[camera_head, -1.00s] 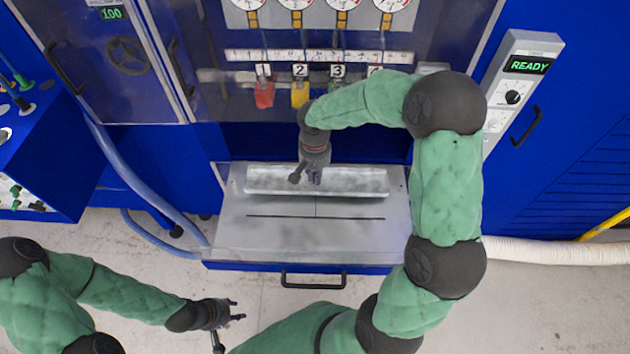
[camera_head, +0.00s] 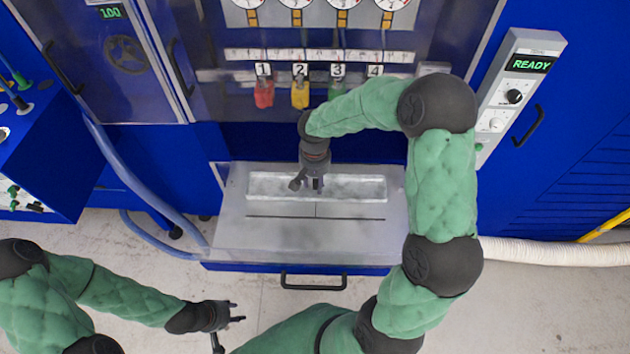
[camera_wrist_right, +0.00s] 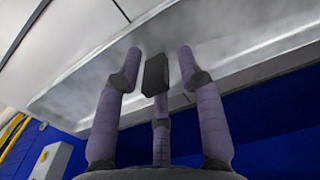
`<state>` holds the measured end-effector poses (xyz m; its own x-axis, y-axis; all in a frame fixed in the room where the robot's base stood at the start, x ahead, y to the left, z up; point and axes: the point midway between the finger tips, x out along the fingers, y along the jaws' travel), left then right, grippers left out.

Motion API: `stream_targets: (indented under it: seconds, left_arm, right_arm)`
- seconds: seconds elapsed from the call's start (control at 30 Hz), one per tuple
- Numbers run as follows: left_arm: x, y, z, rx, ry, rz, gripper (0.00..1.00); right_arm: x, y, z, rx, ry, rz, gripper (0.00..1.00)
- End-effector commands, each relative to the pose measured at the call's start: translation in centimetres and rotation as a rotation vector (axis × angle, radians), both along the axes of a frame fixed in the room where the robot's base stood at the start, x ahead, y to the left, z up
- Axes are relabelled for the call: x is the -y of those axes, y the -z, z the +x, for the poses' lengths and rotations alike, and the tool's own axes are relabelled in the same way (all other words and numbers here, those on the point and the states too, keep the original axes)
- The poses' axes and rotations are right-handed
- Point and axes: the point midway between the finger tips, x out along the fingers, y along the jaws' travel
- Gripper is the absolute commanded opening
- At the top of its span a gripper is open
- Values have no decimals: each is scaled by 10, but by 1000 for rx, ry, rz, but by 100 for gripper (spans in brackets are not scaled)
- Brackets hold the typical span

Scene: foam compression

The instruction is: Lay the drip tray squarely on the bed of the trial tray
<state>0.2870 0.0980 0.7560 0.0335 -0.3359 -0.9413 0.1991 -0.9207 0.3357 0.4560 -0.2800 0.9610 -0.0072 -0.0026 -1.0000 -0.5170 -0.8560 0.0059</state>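The drip tray (camera_head: 350,187) is a shallow, pale grey, mottled trough. It lies over the back part of the trial tray's bed (camera_head: 260,229), its long sides roughly parallel to the dark slot line there. It looks level; whether its whole underside touches the bed I cannot tell. My right gripper (camera_head: 307,186) is above the drip tray's middle, pointing down, with fingers apart. In the right wrist view the three spread fingers (camera_wrist_right: 157,62) show in front of the drip tray (camera_wrist_right: 235,58), with nothing visible clamped between them. My left gripper (camera_head: 226,325) is open and empty, left of the trial tray's front.
The trial tray has a black front handle (camera_head: 314,281) and clear side guards. Numbered coloured valves (camera_head: 300,95) hang behind my right forearm. A blue hose (camera_head: 150,185) runs along the left. A control box (camera_head: 520,85) reading READY stands at the right.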

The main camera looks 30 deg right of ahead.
Motion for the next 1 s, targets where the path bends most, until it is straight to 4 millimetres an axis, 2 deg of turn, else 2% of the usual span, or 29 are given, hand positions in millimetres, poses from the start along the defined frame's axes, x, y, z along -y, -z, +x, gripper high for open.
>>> stream_targets:
  seconds: [0.17,0.5,0.7,0.83,1.0]
  left_arm:
    - [0,-5,0,0,0,0,40]
    - [0,-17,0,0,0,0,40]
    - [0,-22,0,0,0,0,40]
    - [0,-23,0,0,0,0,40]
    - [0,-24,0,0,0,0,40]
  right_arm:
    - [0,-11,1,2,1,0,38]
    - [0,-77,1,4,0,0,38]
    - [0,-108,2,3,0,-1,38]
    - [0,-119,1,2,1,0,38]
    - [-1,-123,1,-1,0,1,38]
